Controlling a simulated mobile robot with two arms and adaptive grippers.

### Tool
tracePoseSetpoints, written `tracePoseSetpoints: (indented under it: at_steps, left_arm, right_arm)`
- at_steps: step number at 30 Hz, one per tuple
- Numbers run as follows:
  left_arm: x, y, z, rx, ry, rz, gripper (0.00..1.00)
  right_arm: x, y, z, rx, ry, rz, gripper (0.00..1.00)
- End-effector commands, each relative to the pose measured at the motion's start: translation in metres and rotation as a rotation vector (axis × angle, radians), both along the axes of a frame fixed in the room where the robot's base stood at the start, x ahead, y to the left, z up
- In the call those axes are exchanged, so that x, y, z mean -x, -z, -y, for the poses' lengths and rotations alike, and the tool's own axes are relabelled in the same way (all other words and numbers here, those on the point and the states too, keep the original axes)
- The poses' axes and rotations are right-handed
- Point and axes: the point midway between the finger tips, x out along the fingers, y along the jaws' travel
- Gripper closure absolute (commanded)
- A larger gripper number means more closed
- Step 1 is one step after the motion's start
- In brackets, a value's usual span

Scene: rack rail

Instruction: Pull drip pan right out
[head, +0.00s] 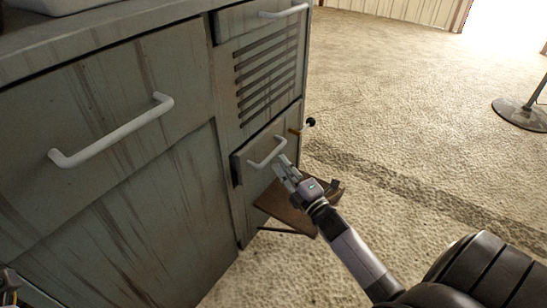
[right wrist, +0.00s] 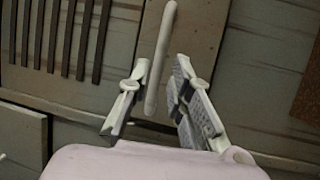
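The drip pan (head: 252,169) is the small drawer low on the right of the grey cabinet, with a pale bar handle (head: 268,153). Its front stands slightly proud of the cabinet face. My right gripper (head: 282,163) is at this handle, by its right end. In the right wrist view the handle (right wrist: 160,55) runs between the two spread fingers of the gripper (right wrist: 162,75), with gaps visible on both sides. Whether a finger touches it cannot be told. Only a small piece of what looks like my left gripper (head: 9,284) shows at the bottom left corner.
The cabinet has a large drawer (head: 100,90) with a white handle, an upper drawer (head: 245,18) and vent slots (head: 265,85). A brown board (head: 287,209) lies below my right gripper. A dark knob (head: 311,122) sticks out at the cabinet's edge. Open floor (head: 410,120) lies right.

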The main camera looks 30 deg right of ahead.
Motion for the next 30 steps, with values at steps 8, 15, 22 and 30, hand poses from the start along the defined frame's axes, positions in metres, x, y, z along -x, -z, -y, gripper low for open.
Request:
tracePoseSetpoints:
  at_steps: [8,15,22,30]
  left_arm:
    - [0.000,-0.005,0.001,-0.004,-0.003,0.051,0.34]
    - [0.000,-0.009,0.002,-0.006,-0.004,0.062,0.34]
    - [0.000,-0.009,0.002,-0.007,-0.004,0.061,0.34]
    - [-0.001,-0.009,0.002,-0.007,-0.003,0.061,0.34]
  right_arm:
    - [-0.045,-0.006,0.000,0.000,0.000,0.001,0.80]
    - [-0.056,-0.010,0.001,0.000,0.001,0.000,0.80]
    - [-0.056,-0.010,0.001,0.000,0.001,-0.001,0.81]
    - [-0.056,-0.010,0.001,0.000,0.000,0.000,0.99]
